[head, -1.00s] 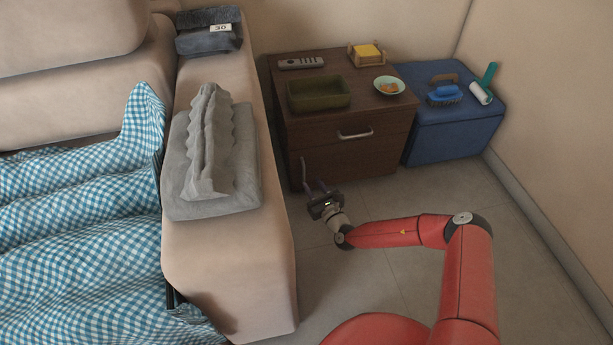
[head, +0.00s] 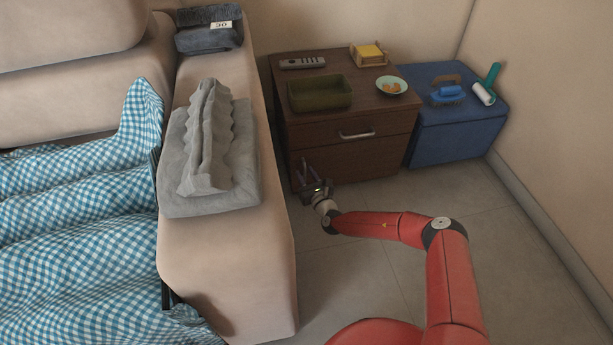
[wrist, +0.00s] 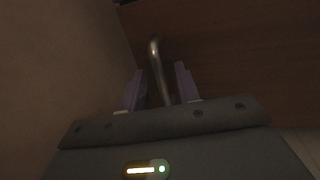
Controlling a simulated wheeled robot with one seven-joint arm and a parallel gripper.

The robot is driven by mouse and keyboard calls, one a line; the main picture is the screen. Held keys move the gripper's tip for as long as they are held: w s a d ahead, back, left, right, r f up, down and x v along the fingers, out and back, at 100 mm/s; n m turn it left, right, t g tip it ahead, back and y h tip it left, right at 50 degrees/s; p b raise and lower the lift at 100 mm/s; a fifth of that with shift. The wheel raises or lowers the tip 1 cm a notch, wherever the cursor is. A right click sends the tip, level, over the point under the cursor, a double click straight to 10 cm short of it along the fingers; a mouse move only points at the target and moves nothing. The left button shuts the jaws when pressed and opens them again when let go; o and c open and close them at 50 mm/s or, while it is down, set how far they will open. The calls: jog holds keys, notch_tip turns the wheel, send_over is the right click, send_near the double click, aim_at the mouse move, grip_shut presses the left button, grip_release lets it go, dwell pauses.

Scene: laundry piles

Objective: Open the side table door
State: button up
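The brown wooden side table (head: 372,160) stands against the back wall, its lower front door shut. In the wrist view, the metal door handle (wrist: 159,75) is a bent bar that runs between the two purple fingers of my gripper (wrist: 159,84). The fingers are open on either side of it, with gaps visible. In the head view, my gripper (head: 311,172) is low at the left part of the door front. My fingers and wrist partly hide the handle there.
The beige sofa arm (head: 230,265) stands close to the left of my gripper. The side table's upper drawer has a horizontal handle (head: 356,135). A blue box (head: 455,135) stands right of the table. The floor (head: 420,195) in front is clear.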

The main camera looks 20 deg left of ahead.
grip_shut()
jog(key=shift+d, duration=0.1)
